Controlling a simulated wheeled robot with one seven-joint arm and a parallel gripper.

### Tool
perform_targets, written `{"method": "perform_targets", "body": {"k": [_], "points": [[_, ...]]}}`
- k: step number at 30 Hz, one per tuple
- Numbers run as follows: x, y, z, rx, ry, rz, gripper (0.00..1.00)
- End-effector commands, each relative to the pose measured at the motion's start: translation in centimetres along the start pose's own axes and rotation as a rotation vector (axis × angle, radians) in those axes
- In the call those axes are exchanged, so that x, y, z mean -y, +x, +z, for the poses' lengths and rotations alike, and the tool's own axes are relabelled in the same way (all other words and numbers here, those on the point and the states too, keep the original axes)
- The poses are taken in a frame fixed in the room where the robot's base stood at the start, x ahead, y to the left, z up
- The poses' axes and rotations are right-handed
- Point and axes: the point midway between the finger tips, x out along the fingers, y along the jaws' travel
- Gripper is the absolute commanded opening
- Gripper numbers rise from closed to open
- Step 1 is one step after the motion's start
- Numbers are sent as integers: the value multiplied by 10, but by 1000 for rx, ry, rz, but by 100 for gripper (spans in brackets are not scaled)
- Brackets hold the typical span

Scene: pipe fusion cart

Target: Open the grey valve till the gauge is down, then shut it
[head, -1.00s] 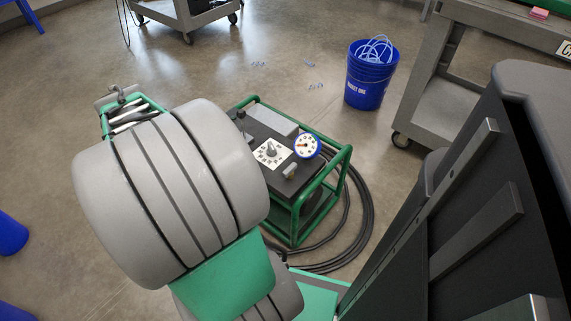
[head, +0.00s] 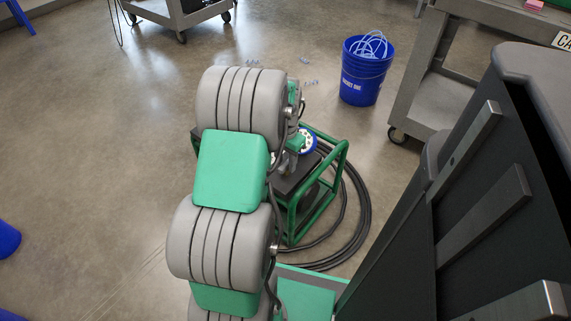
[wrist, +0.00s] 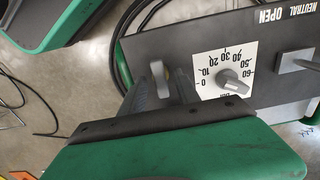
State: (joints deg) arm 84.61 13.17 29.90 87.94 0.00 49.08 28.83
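In the wrist view a light grey valve handle (wrist: 157,72) stands on the cart's dark panel, left of the white dial plate. My gripper (wrist: 161,84) has its two dark fingers apart, one on each side of the handle as seen from the wrist; I see no clear contact. In the head view the blue-rimmed gauge (head: 309,142) shows partly beside my arm; its needle cannot be read. The gauge does not show in the wrist view. In the head view my arm hides the valve and much of the panel.
A grey pointer knob (wrist: 230,79) on a white numbered plate and a grey lever (wrist: 299,63) by "NEUTRAL OPEN" are close by. The green cart frame (head: 327,190) surrounds the panel. Black hose (head: 357,215) lies coiled on the floor. A blue bucket (head: 362,82) stands behind.

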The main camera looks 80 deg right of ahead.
Motion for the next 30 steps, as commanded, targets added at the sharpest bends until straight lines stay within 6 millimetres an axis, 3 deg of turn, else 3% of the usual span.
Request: {"method": "perform_targets", "body": {"k": [8, 21, 30], "points": [[0, 1, 0, -1, -1, -1, 37], [0, 1, 0, -1, -1, -1, 1], [0, 1, 0, -1, -1, -1, 0]]}}
